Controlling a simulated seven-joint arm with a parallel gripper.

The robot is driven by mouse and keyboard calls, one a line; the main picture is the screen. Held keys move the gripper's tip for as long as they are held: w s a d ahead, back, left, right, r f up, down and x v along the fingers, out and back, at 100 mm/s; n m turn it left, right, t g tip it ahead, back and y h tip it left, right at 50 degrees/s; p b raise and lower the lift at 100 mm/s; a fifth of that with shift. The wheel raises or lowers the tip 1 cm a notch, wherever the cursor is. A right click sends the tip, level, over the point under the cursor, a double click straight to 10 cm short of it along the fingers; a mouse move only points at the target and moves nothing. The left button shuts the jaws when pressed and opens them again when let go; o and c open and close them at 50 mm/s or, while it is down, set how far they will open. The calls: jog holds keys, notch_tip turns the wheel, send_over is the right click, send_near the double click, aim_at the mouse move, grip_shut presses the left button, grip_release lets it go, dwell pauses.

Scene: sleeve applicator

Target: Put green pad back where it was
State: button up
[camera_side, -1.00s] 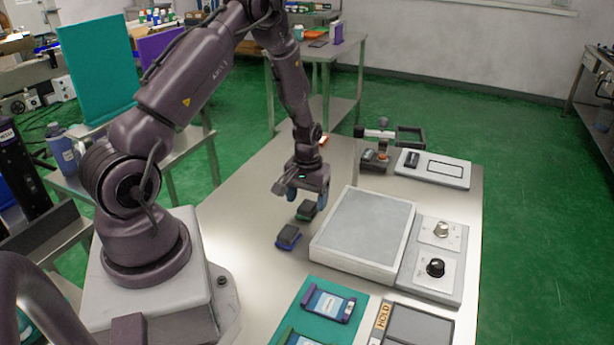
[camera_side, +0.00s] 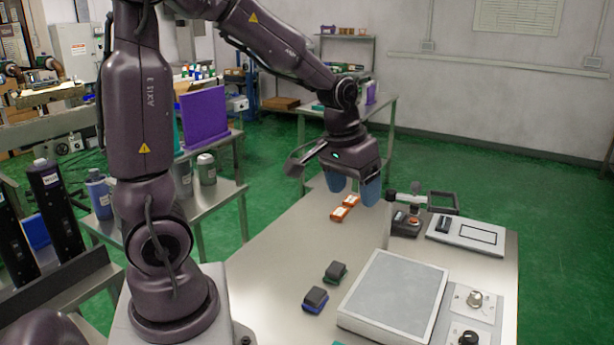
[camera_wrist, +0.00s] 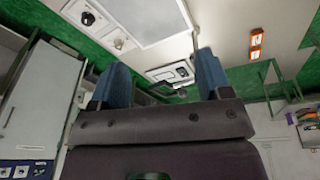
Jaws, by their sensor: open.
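The green pad (camera_side: 335,272), a dark block on a green base, lies on the steel table just left of the large grey-topped plate. The similar blue pad (camera_side: 315,300) lies in front of it, slightly left and apart. My gripper (camera_side: 353,190) is open and empty, raised above the table's far part, well behind and above the green pad. Its two blue fingers also show spread apart in the wrist view (camera_wrist: 160,78), with nothing between them. I make out neither pad in the wrist view.
The grey-topped plate (camera_side: 395,298) and a knob panel (camera_side: 474,300) stand at right. Two orange-and-white items (camera_side: 345,207) lie below my gripper. A small fixture (camera_side: 407,222) and a white panel (camera_side: 468,235) are at the back right. The table's left-middle is clear.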

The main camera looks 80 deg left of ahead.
jog(key=s+d+r+m+t, duration=0.3)
jog(key=s+d+r+m, duration=0.2)
jog(key=s+d+r, duration=0.3)
jog(key=s+d, duration=0.1)
jog(key=s, duration=0.2)
jog(key=shift+s+d, duration=0.15)
